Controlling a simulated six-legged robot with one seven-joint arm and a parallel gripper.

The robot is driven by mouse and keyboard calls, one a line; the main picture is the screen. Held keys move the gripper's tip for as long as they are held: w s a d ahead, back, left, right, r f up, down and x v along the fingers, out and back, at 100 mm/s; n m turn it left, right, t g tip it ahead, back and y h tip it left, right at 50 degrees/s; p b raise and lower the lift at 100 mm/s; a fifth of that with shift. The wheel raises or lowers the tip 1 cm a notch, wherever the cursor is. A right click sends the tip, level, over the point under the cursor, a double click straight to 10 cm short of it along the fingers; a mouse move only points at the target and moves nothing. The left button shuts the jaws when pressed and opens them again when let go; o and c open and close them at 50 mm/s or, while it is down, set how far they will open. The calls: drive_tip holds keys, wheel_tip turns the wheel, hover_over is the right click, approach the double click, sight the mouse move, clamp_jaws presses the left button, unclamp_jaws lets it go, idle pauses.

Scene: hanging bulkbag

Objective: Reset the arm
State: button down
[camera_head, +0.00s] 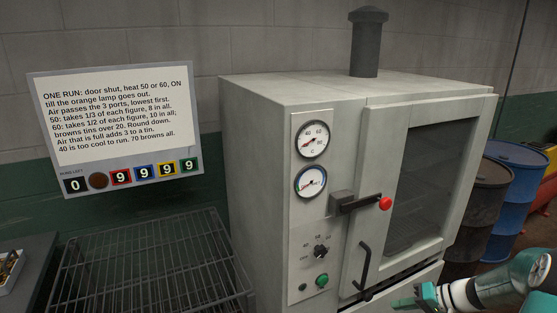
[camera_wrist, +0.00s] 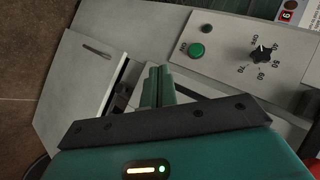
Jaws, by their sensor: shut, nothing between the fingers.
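My gripper (camera_head: 415,300) is at the bottom right of the head view, in front of the lower part of a grey oven cabinet (camera_head: 262,170). In the wrist view the two green fingers (camera_wrist: 158,84) are together with nothing between them. The wrist view also shows the cabinet's control panel, with a green button (camera_wrist: 196,50) and a black heat dial (camera_wrist: 262,53). The oven's windowed door (camera_head: 388,120) has a black latch with a red knob (camera_head: 385,203) and a black handle (camera_head: 364,265). I cannot tell whether the fingers touch the cabinet.
An instruction board (camera_head: 115,130) hangs on the wall at left. A wire rack (camera_head: 150,265) stands left of the oven. A blue drum (camera_head: 520,180) and a dark drum (camera_head: 478,210) stand at right. A flue pipe (camera_head: 367,45) rises from the oven's top.

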drive_tip(key=s+a+r+n+g+h, duration=0.1)
drive_tip(key=s+a+r+g+h, duration=0.15)
drive_tip(key=a+r, duration=0.5)
drive_tip(key=s+a+r+n+g+h, duration=0.1)
drive_tip(key=s+a+r+h, duration=0.25)
drive_tip(key=a+r, duration=0.35)
drive_tip(key=s+a+r+t+h, duration=0.1)
drive_tip(key=s+a+r, duration=0.2)
drive_tip(key=s, duration=0.4)
drive_tip(key=s+a+r+t+h, duration=0.2)
drive_tip(key=s+a+r, duration=0.2)
drive_tip(key=s, duration=0.3)
drive_tip(key=shift+a+r+n, duration=0.2)
drive_tip(key=shift+a+n, duration=0.1)
drive_tip(key=shift+a, duration=0.45)
